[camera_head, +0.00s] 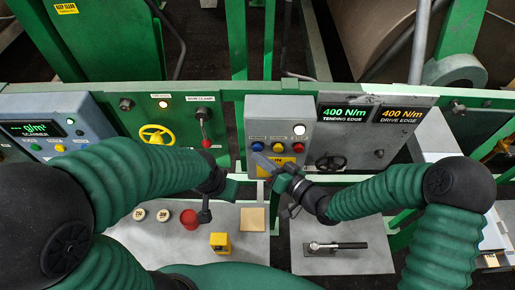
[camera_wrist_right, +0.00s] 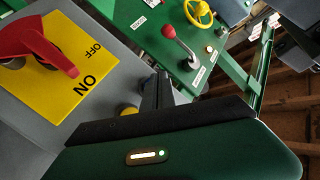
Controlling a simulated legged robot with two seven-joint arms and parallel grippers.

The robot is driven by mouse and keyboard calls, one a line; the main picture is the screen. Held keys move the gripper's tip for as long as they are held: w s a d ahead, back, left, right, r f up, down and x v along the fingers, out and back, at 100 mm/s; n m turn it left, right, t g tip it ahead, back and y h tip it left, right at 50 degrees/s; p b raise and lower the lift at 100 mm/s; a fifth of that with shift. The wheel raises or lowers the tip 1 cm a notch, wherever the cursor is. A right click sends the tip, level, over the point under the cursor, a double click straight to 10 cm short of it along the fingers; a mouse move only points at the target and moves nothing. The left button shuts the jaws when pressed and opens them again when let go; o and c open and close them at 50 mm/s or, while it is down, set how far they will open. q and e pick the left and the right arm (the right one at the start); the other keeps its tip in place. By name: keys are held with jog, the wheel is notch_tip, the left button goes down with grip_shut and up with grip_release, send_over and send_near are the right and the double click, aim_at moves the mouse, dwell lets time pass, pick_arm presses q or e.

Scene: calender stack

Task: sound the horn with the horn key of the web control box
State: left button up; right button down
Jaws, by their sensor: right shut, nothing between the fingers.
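The grey control box (camera_head: 264,110) stands in the middle of the head view. It carries a blue key (camera_head: 257,146), a yellow key (camera_head: 278,147), a red key (camera_head: 298,147) and a lit white lamp (camera_head: 299,129). Their labels are too small to read, so I cannot tell which is the horn key. My right gripper (camera_head: 264,161) is shut and empty, just below the blue and yellow keys; contact cannot be told. In the wrist view, its fingers (camera_wrist_right: 160,88) partly hide a yellow round part (camera_wrist_right: 128,109). My left gripper (camera_head: 205,214) hangs at left; its jaws are unclear.
A yellow ON/OFF plate with a red rotary switch (camera_wrist_right: 40,48) is close to the right gripper. A red-knobbed lever (camera_head: 206,142) and yellow handwheel (camera_head: 156,135) stand left. A black handwheel (camera_head: 331,163) is right.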

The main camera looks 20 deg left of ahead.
jog(key=shift+w+a, duration=0.15)
jog(key=shift+w, duration=0.35)
dwell(0.6)
jog(key=shift+s, duration=0.1)
jog(key=shift+s+d, duration=0.25)
jog(key=shift+s, duration=0.55)
jog(key=s, duration=0.2)
jog(key=s+d, duration=0.1)
jog(key=s, duration=0.1)
jog(key=shift+s+d, duration=0.2)
jog(key=shift+s, duration=0.2)
dwell(0.4)
